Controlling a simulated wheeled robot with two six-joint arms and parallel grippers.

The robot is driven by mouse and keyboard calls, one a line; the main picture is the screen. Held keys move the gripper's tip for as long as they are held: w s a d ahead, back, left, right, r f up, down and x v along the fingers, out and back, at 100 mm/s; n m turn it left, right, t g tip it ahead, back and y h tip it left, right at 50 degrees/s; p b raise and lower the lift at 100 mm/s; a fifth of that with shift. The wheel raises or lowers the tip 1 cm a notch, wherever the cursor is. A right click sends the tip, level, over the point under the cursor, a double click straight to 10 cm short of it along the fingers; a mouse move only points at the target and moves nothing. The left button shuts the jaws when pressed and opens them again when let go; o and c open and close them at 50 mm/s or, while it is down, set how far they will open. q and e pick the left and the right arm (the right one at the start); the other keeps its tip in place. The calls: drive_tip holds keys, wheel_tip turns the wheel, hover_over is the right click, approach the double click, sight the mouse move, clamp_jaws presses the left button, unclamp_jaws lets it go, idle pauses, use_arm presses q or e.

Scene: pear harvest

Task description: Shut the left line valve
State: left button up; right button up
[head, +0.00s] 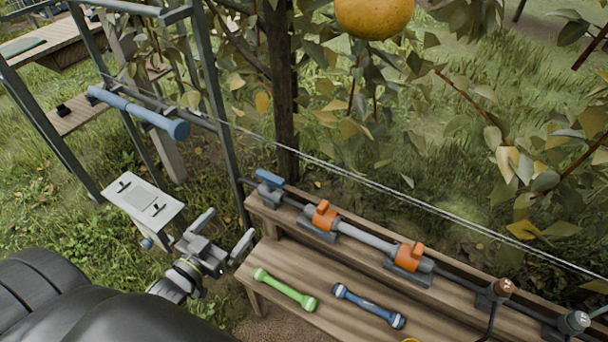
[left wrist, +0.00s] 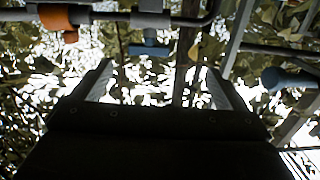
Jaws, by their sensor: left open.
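A grey pipe (head: 368,238) runs along the raised back ledge of a wooden bench. Two orange-handled valves sit on it, the left one (head: 323,214) and the right one (head: 410,256). A blue-handled valve (head: 270,181) is at the pipe's left end. My left gripper (head: 224,236) is open and empty, left of the bench and apart from the valves. In the left wrist view, its fingers (left wrist: 155,85) stand apart below a blue part (left wrist: 149,50), and an orange valve handle (left wrist: 56,20) shows at upper left. My right gripper is not in view.
A green-handled tool (head: 284,290) and a blue one (head: 369,306) lie on the wooden bench (head: 325,283). A metal frame and a white panel (head: 143,203) stand at left. Leaves, a wire and a yellow fruit (head: 374,15) are behind.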

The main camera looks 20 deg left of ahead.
use_arm(q)
wheel_tip(320, 180, up, 2)
drive_tip(key=d, duration=0.1)
drive_tip(key=p, duration=0.3)
approach(268, 181)
drive_tip(key=shift+m+t+h, duration=0.3)
drive_tip(key=shift+h, duration=0.1)
drive_tip(key=w, duration=0.4)
drive_tip(key=shift+f, duration=0.1)
drive_tip(key=w, duration=0.6)
drive_tip(key=w+p, duration=0.1)
drive_tip(key=w, duration=0.2)
drive_tip(key=shift+d+f, duration=0.3)
drive_tip(key=shift+d, duration=0.05)
